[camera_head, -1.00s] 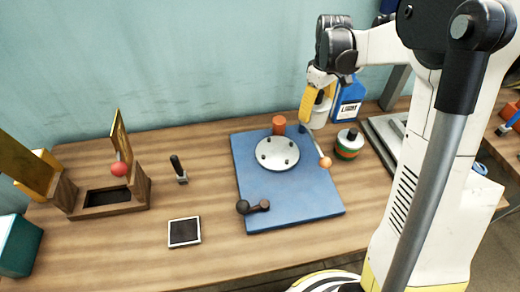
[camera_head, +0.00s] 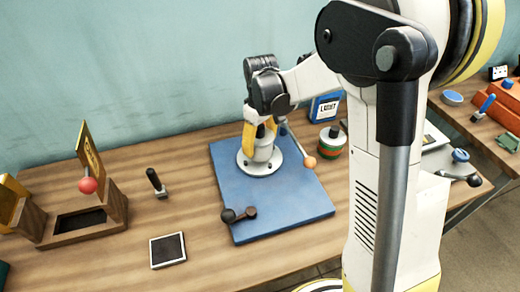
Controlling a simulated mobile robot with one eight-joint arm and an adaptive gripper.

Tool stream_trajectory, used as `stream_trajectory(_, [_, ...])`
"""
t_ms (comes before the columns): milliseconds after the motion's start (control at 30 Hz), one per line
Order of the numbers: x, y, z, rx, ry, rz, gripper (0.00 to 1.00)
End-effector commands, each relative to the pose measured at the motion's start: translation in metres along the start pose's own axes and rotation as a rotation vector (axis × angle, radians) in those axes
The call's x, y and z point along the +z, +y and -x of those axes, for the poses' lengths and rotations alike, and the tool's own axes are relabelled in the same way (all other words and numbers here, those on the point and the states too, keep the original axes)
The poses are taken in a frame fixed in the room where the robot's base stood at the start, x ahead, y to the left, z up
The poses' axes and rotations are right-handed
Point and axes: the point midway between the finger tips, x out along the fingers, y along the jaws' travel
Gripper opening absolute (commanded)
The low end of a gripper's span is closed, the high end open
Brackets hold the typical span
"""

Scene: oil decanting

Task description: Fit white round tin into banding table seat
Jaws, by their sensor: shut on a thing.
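The white round tin (camera_head: 263,152) is upright in my gripper (camera_head: 261,130), which comes down from above with its yellow fingers around the tin's upper part. A dark knob shows at the tin's top. The tin is over the middle of the pale round banding table (camera_head: 247,167), which lies on a blue board (camera_head: 285,205). The tin hides the table's centre, so I cannot tell whether it rests in the seat or is just above it.
A lever with an orange ball (camera_head: 310,162) stands close to the right. A dark crank handle (camera_head: 238,214) lies in front.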

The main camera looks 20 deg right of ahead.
Motion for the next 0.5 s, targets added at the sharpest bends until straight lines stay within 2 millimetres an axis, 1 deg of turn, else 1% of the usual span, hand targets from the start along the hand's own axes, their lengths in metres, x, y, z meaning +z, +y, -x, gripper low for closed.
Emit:
stream_trajectory(33, [0.0,0.0,-0.012,0.0,0.0,0.0,0.33])
stream_trajectory(100, [0.0,0.0,-0.02,0.0,0.0,0.0,0.33])
stream_trajectory(367, [0.0,0.0,-0.019,0.0,0.0,0.0,0.33])
stream_trajectory(467, [0.0,0.0,-0.022,0.0,0.0,0.0,0.33])
stream_trajectory(500, [0.0,0.0,-0.023,0.0,0.0,0.0,0.77])
